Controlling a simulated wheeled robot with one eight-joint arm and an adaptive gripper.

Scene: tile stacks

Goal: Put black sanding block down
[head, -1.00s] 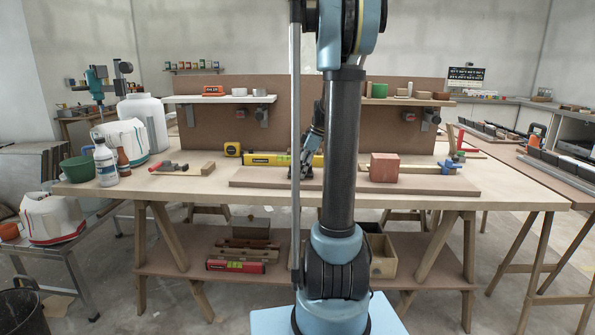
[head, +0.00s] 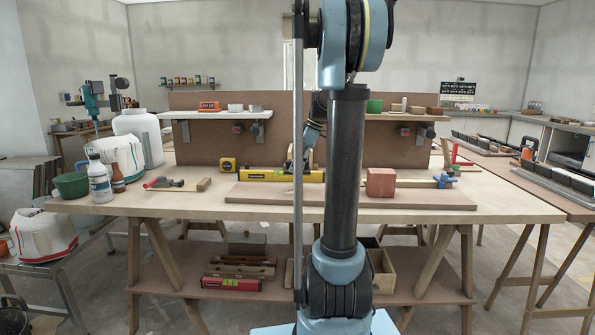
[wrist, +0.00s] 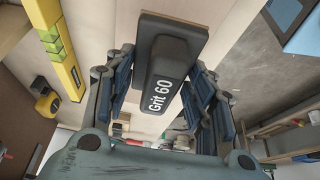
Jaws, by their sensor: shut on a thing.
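The black sanding block (wrist: 171,60), marked "Grit 60", sits between the two fingers of my gripper (wrist: 160,82) in the wrist view. The fingers are shut on its two sides. Pale wood lies beyond the block; I cannot tell the gap between them. In the head view my gripper (head: 305,158) is partly hidden behind my own arm and a pole, in front of the back panel near the yellow level. The block cannot be made out there.
The workbench (head: 200,206) carries a raised board (head: 270,195), a yellow level (head: 262,175), a tape measure (head: 228,165), a red-brown block (head: 381,182) and a blue-ended clamp (head: 443,181). Bottles and a green bowl (head: 72,185) crowd the left end. The board's front left is clear.

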